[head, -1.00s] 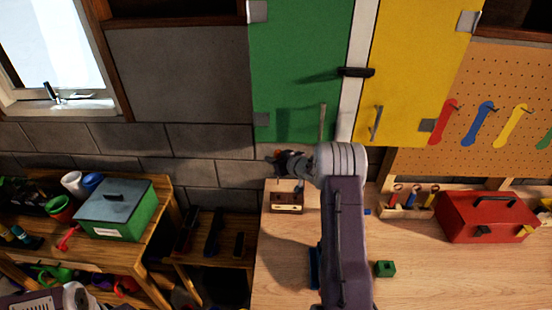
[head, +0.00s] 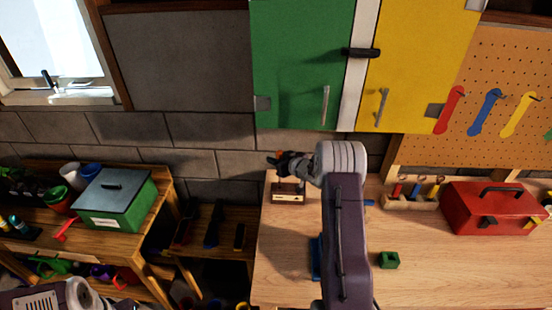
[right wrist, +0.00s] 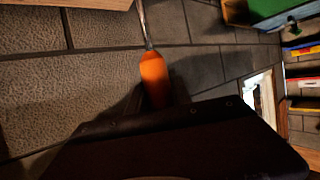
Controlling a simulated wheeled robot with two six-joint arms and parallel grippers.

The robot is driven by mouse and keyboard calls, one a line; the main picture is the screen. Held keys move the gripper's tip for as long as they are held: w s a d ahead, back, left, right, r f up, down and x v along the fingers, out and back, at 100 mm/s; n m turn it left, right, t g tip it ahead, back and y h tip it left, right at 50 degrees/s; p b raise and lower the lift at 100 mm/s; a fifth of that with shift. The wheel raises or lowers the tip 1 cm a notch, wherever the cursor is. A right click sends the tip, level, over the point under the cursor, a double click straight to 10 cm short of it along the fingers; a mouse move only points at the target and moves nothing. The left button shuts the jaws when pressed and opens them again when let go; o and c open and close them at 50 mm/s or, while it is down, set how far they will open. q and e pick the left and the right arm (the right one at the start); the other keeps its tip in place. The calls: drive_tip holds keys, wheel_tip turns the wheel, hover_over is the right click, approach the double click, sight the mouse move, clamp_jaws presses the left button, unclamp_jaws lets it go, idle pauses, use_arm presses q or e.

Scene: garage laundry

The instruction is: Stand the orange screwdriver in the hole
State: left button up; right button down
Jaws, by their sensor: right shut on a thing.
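My right gripper (head: 281,163) is shut on the orange screwdriver (right wrist: 154,76), just behind and above a small wooden block (head: 288,197) at the bench's back left. In the right wrist view the orange handle sits between the fingers, and its thin metal shaft points away toward a pale wooden edge. Only a speck of the orange handle shows in the head view. The hole cannot be made out; the shaft's tip is cut off by the wrist picture's edge. My left gripper is out of view; only part of that arm shows at the lower left.
A wooden rack (head: 398,203) with red, blue and yellow handled tools stands beside a red toolbox (head: 492,212). A green block (head: 388,260) lies on the bench (head: 440,275). A green box (head: 118,207) sits on the left shelf. The front bench is mostly clear.

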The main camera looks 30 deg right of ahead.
drive_tip(key=shift+f+b, duration=1.55)
drive_tip(key=shift+f, duration=0.9)
drive_tip(key=shift+f, duration=0.1)
drive_tip(key=shift+f+b, duration=1.4)
drive_tip(key=shift+f, duration=0.4)
drive_tip(key=c, duration=1.1)
unclamp_jaws()
drive_tip(key=b+v, duration=0.1)
drive_tip(key=v, duration=0.8)
